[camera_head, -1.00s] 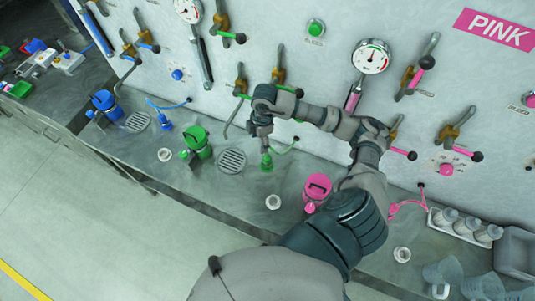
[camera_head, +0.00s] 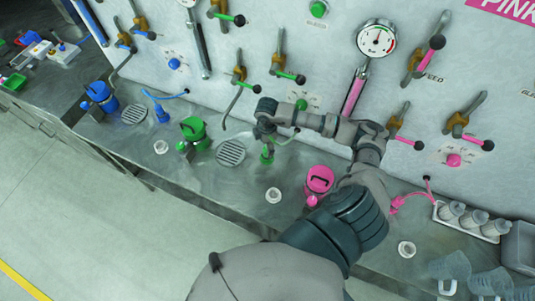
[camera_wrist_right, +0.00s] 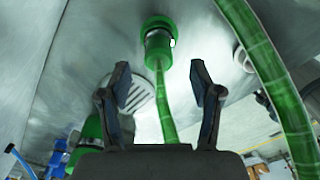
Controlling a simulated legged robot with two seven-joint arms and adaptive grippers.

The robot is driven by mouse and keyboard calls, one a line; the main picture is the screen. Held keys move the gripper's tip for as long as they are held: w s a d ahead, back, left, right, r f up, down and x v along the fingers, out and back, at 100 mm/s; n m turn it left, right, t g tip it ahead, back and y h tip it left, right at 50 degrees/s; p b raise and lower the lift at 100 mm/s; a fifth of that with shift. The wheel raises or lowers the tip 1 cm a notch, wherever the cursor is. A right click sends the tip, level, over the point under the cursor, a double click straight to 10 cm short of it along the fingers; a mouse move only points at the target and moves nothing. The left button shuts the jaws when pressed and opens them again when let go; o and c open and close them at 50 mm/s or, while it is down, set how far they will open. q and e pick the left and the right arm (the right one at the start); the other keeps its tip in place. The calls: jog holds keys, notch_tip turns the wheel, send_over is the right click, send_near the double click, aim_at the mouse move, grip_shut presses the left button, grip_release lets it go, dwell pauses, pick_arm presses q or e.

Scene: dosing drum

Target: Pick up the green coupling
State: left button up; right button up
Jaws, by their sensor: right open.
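The green coupling (camera_head: 267,154) stands on the steel bench in the head view, just below my right gripper (camera_head: 265,134). In the right wrist view the green coupling (camera_wrist_right: 158,42) is beyond the fingertips, with its green hose running back between the fingers. My right gripper (camera_wrist_right: 162,85) is open, one finger on each side of the hose, and not closed on anything. My left gripper is not in view.
A green canister (camera_head: 194,132) and a round drain grate (camera_head: 231,152) are left of the coupling. A pink canister (camera_head: 319,180) stands to the right. Valve handles (camera_head: 288,75) stick out from the wall panel behind. A white ring (camera_head: 273,195) lies in front.

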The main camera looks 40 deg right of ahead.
aim_at(266, 148)
jog(key=f+b, duration=0.1)
jog(key=f, duration=0.1)
jog(key=f+b, duration=0.2)
jog(key=shift+w+a+f, duration=0.1)
jog(key=shift+w+f, duration=0.1)
jog(key=shift+r, duration=0.1)
grip_shut()
jog(key=shift+r, duration=0.1)
